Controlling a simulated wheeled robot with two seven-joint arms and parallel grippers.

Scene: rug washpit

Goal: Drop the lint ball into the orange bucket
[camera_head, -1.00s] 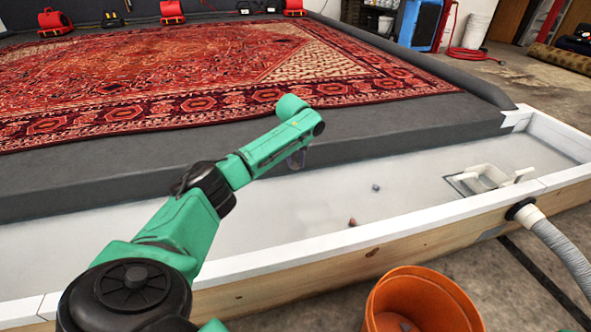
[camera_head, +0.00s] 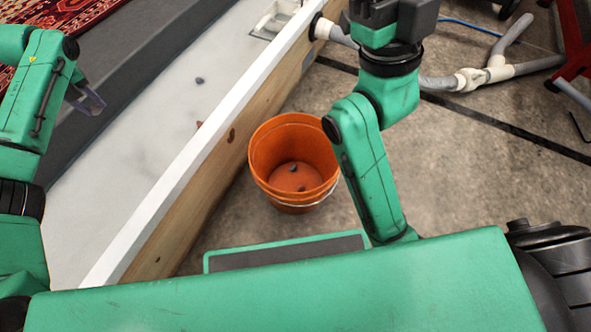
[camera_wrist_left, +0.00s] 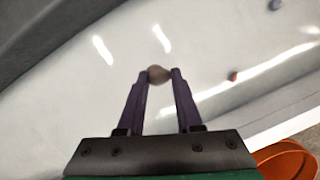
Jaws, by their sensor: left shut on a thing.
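A small brownish lint ball (camera_wrist_left: 158,74) is pinched between the fingertips of my left gripper (camera_wrist_left: 159,76) in the left wrist view. In the head view my left gripper (camera_head: 88,98) is at the left, over the white pit, and the ball in it cannot be made out. The orange bucket (camera_head: 262,150) stands upright on the floor outside the pit wall, to the right of and below my left gripper in the picture. Small dark lumps (camera_head: 293,168) lie on its bottom. The bucket's rim also shows in the left wrist view (camera_wrist_left: 285,148). My right gripper's fingers are out of view.
A grey lump (camera_head: 199,80) and a reddish lump (camera_head: 199,125) lie on the pit floor. The white-topped wooden pit wall (camera_head: 190,170) stands between my left gripper and the bucket. My right arm rises just right of the bucket. A grey hose (camera_head: 440,83) lies behind.

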